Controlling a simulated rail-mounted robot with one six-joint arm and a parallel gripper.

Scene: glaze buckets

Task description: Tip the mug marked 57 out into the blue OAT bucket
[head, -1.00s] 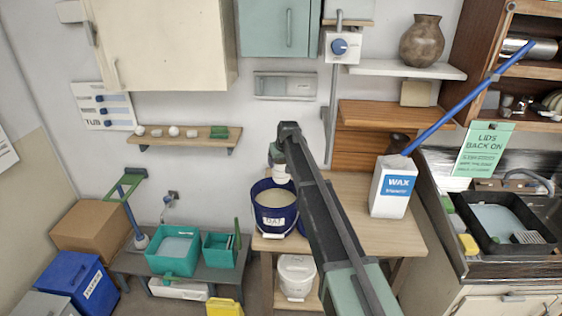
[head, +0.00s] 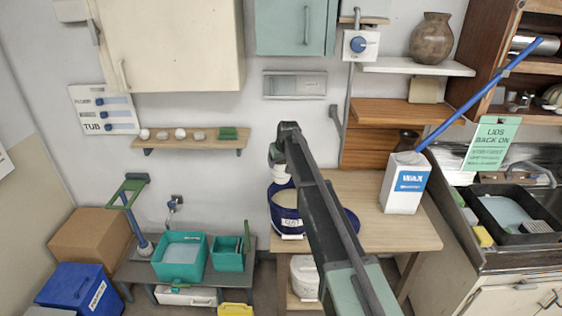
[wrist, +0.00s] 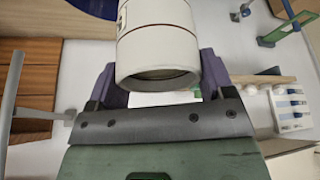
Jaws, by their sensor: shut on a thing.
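The blue bucket (head: 274,213) stands on the wooden table, with pale cream glaze (head: 286,197) inside. Its front label is too small to read surely. My gripper (head: 279,156) is above the bucket's back left rim. It is shut on a white mug (head: 281,175), seen just over the bucket. In the wrist view the mug (wrist: 158,45) sits between the purple fingers of my gripper (wrist: 160,82), one round end facing the camera. A small mark shows at its left edge, but the number cannot be read. My arm hides the bucket's right side.
Another blue edge (head: 351,224) shows right of my arm, partly hidden. A white WAX container (head: 404,185) stands right on the wooden table (head: 400,232). A white lidded tub (head: 303,278) is below. A shelf (head: 190,141) with small pieces hangs left. Teal tubs (head: 180,258) stand low left.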

